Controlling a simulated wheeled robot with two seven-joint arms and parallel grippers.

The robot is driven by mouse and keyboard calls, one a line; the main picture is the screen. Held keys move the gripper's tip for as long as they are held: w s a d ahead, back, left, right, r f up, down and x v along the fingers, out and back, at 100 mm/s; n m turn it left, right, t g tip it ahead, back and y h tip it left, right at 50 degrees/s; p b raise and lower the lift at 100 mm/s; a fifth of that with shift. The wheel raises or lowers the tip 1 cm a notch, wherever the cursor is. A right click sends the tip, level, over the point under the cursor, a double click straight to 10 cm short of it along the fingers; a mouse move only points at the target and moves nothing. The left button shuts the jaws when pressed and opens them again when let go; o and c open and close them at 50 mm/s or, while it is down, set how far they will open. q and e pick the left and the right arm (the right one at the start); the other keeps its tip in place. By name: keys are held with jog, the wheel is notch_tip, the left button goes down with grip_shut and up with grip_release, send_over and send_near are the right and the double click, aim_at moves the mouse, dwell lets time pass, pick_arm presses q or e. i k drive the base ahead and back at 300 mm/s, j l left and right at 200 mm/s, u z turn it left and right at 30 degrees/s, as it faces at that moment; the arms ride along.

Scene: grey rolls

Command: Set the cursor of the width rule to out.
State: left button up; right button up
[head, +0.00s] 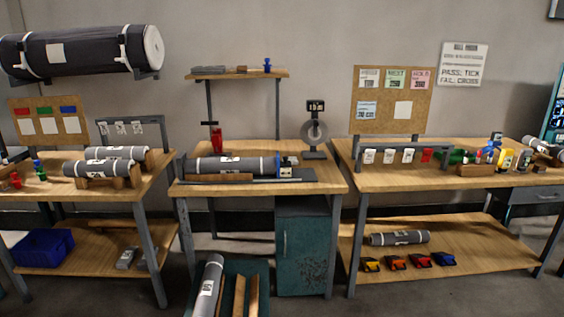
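A grey roll (235,166) with dark bands and a white label lies on the middle bench (330,186). A long thin strip (262,181), which looks like the width rule, runs along the bench in front of it. A small blue and white block (287,164) stands at the roll's right end; I cannot tell whether it is the cursor. The rule's marks and any word such as out are too small to read. Neither of my grippers is in view.
A red-handled tool (215,138) and a dial stand (315,132) are at the back of the middle bench. The left bench (152,185) holds more rolls. The right bench (400,181) holds tags, stamps and small items. A bin with rolls (210,286) stands in front.

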aim_at(284, 168)
jog(key=u, duration=0.3)
jog(key=i+l+u, duration=0.2)
jog(key=u, duration=0.25)
jog(key=i+l+u, duration=0.2)
jog(key=l+u, duration=0.3)
jog(key=i+l+u, duration=0.1)
jog(key=l, duration=0.4)
jog(key=i+l+u, duration=0.1)
jog(key=l, duration=0.4)
jog(key=i+l+u, duration=0.1)
jog(key=l, duration=0.4)
jog(key=i+l+u, duration=0.1)
jog(key=l, duration=0.45)
jog(key=i+l, duration=0.1)
jog(key=l, duration=0.25)
jog(key=i+l, duration=0.1)
jog(key=l, duration=0.3)
